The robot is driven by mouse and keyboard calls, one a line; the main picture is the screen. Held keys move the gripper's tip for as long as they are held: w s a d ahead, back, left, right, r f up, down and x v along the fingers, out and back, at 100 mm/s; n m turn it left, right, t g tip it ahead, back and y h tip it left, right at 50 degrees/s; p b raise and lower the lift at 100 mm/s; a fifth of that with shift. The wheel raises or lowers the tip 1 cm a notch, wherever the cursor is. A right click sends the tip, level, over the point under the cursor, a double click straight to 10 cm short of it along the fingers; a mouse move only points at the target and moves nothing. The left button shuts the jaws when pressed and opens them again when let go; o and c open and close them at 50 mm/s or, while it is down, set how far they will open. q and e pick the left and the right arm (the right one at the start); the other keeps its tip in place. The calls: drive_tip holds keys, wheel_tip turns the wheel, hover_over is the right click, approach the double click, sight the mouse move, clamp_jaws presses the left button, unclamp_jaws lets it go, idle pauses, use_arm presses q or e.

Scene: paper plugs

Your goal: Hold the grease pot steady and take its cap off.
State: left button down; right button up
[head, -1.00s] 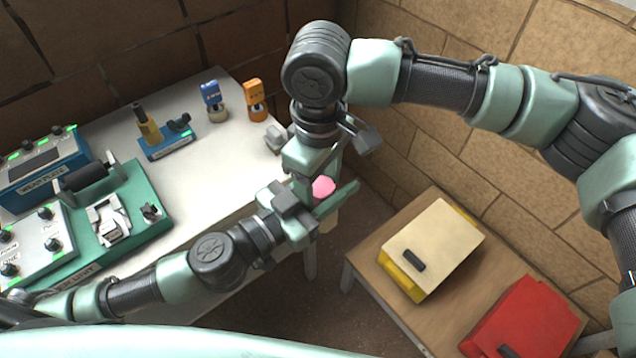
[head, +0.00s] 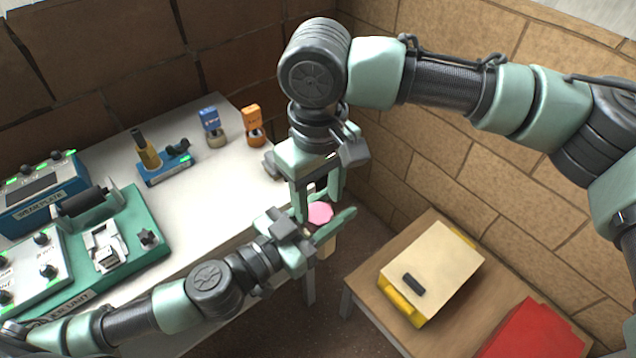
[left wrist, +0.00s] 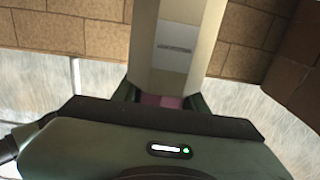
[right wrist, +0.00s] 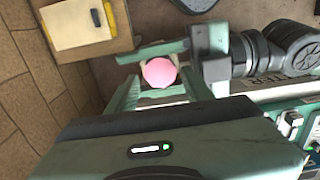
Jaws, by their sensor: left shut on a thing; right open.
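The grease pot has a pale beige, faceted body (head: 326,248) and a round pink cap (head: 320,213). It is held in the air in front of the white table. My left gripper (head: 318,232) is shut on the pot just below the cap. In the left wrist view the beige body (left wrist: 175,50) with a grey label fills the middle, and a strip of pink (left wrist: 160,100) shows by the jaws. My right gripper (head: 318,198) is open, pointing down, at the cap. In the right wrist view the cap (right wrist: 159,72) lies between its fingertips, with no clear contact.
The white table (head: 205,195) at left holds a green machine (head: 125,235), blue devices and two small bottles, blue (head: 211,125) and orange (head: 253,125). A brown table (head: 360,285) at right holds a cream-and-yellow box (head: 435,270) and a red box (head: 530,335). Brick walls close the corner behind.

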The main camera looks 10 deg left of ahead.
sight(319, 212)
drive_tip(key=shift+f, duration=2.05)
clamp_jaws()
drive_tip(key=n, duration=0.3)
drive_tip(key=shift+n, duration=0.3)
drive_tip(key=shift+o, duration=1.4)
unclamp_jaws()
drive_tip(key=shift+r, duration=0.1)
drive_tip(key=shift+r, duration=2.2)
